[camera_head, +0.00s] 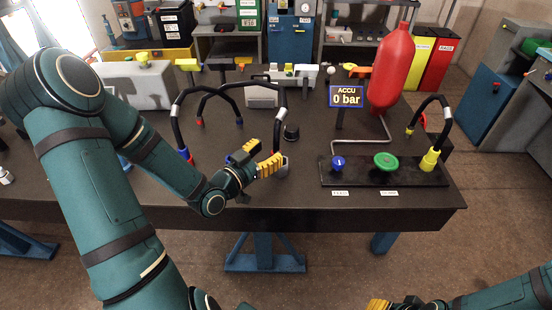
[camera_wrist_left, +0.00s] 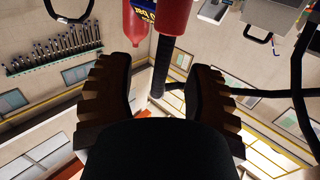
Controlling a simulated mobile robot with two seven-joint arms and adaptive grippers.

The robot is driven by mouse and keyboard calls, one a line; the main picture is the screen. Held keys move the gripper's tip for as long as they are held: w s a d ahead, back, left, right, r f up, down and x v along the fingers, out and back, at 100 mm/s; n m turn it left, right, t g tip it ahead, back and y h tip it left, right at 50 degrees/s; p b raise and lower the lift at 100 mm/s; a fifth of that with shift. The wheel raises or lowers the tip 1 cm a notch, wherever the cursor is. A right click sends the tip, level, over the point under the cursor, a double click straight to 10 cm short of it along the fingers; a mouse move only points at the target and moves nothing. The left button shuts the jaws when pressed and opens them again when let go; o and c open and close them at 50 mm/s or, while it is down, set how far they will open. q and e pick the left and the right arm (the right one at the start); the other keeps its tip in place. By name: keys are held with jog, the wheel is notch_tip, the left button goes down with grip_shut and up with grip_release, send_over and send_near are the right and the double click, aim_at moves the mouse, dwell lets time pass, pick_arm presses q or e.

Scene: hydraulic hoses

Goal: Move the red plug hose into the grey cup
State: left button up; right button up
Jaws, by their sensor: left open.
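The hose arching over the table has a red-and-blue end (camera_head: 186,155) on the left and its other end at my left gripper (camera_head: 268,164). In the left wrist view a red plug (camera_wrist_left: 174,16) with black hose beyond it lies past the open fingers (camera_wrist_left: 158,90). Nothing is clamped between them. My right gripper (camera_head: 378,304) shows only partly at the bottom edge.
A second black hose (camera_head: 219,88) arches behind the first. A small black cup (camera_head: 291,133) stands right of them. A black panel (camera_head: 360,173) with blue and green knobs, a red bottle (camera_head: 391,70) and a "0 bar" sign (camera_head: 346,97) stand at the right. The front middle table is clear.

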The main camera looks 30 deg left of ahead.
aim_at(274, 145)
pick_arm(q)
jog(key=w, duration=0.4)
jog(key=shift+w+d, duration=0.1)
jog(key=shift+w, duration=0.1)
grip_shut()
notch_tip(274, 145, up, 9)
jog(key=shift+p, duration=1.15)
jog(key=shift+r, duration=0.55)
